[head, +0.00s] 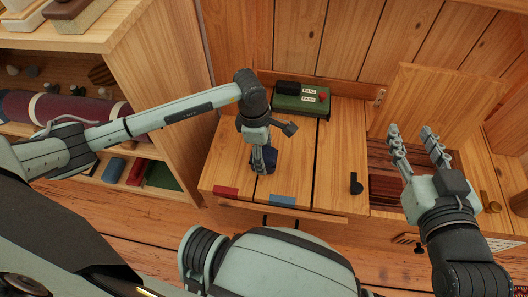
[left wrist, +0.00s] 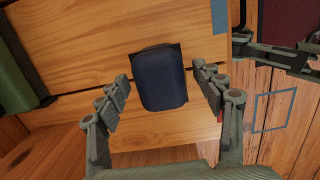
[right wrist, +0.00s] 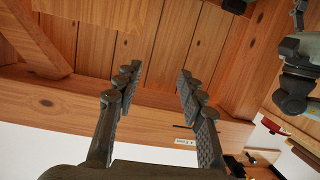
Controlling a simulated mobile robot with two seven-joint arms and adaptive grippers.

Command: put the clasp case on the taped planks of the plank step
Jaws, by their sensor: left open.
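The clasp case, a dark blue rounded case (left wrist: 163,80), is between the fingers of my left gripper (left wrist: 163,88) in the left wrist view, with a gap visible on each side. In the head view the case (head: 266,158) shows below that gripper, partly hidden, near the seam between two planks. I cannot tell whether it rests on the wood. The plank step (head: 225,160) has red tape (head: 226,192) on its left plank and blue tape (head: 282,201) on the middle plank, at the front edge. My right gripper (head: 412,138) is open and empty, raised to the right.
A green box (head: 300,100) with a black top piece and labels stands at the step's back. A small black object (head: 355,184) lies on the right plank. Dark reddish slats (head: 385,172) lie further right. A shelf (head: 100,120) with a rolled bundle stands left. The middle plank's front is clear.

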